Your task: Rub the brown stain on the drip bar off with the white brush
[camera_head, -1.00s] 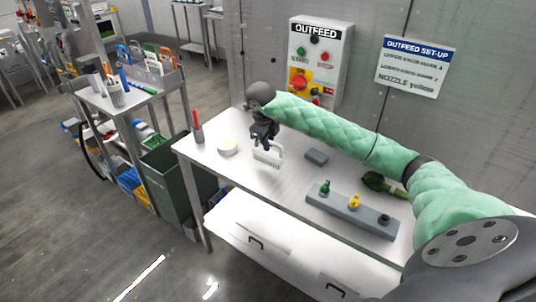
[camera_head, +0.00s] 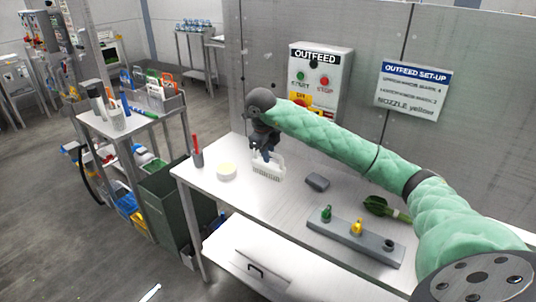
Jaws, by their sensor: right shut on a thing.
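My right gripper (camera_head: 265,153) is shut on the white brush (camera_head: 268,170), which hangs below it near the back left of the steel table, bristles down. I cannot tell whether the bristles touch the tabletop. A long grey bar (camera_head: 340,232) with a green and a yellow nozzle and a dark fitting lies at the table's front right; it may be the drip bar. The brush is well to the left of and behind this bar. I cannot make out a brown stain on it. My left gripper is not in view.
On the table (camera_head: 225,200) are a pale round tub (camera_head: 226,172), a grey cup (camera_head: 198,159) with a red-handled tool, a dark grey block (camera_head: 317,182) and a green brush-like thing (camera_head: 379,206). A control box (camera_head: 319,75) is on the wall behind.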

